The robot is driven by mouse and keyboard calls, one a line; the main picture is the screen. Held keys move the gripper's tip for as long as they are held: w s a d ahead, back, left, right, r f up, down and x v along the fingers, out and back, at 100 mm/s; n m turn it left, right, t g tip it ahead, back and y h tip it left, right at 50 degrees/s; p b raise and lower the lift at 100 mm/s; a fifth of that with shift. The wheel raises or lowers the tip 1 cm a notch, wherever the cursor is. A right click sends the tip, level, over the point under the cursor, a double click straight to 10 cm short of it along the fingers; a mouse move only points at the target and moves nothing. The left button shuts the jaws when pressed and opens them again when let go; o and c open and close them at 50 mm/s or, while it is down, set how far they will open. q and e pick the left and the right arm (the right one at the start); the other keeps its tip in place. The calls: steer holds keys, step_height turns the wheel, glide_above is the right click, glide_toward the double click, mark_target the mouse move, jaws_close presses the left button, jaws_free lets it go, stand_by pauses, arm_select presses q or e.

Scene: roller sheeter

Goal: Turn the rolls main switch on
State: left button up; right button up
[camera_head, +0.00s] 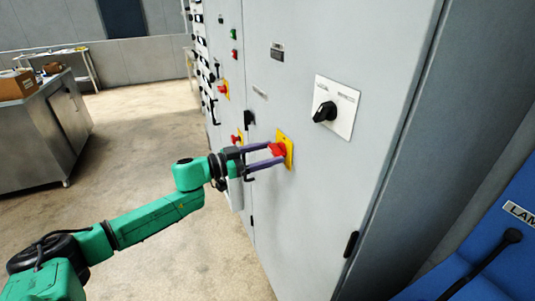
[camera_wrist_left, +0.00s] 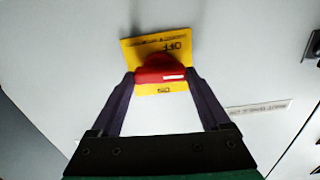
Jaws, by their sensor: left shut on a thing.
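The rolls main switch is a red rotary handle (camera_head: 277,149) on a yellow plate (camera_head: 288,150), mounted on the front of a grey cabinet. My left gripper (camera_head: 270,154) reaches it from the left, and its two purple fingers are shut on the red handle. In the left wrist view the red handle (camera_wrist_left: 160,70) sits between the fingertips, one on each side. The yellow plate (camera_wrist_left: 150,47) shows lettering above the handle and "ON" below it, upside down in this view. My right gripper is not in view.
A black selector knob (camera_head: 325,111) on a white plate (camera_head: 345,97) is up and right of the switch. Another red switch on yellow (camera_head: 223,89) and several black handles line the cabinets further left. A metal counter (camera_head: 45,135) stands at far left. Open floor lies between.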

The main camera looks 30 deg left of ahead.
arm_select(q)
steer(key=m+b, duration=0.1)
steer(key=m, duration=0.3)
steer(key=shift+f+m, duration=0.1)
steer(key=shift+m, duration=0.2)
steer(key=m+b, duration=0.2)
steer(key=m, duration=0.1)
steer(key=shift+f+m, duration=0.1)
steer(key=shift+m, duration=0.2)
steer(key=m+b, duration=0.3)
steer(key=m, duration=0.2)
steer(key=shift+b, duration=0.35)
steer(key=shift+m+b, duration=1.05)
steer(key=shift+m, duration=0.95)
steer(key=o, duration=1.2)
steer(key=shift+d, duration=0.1)
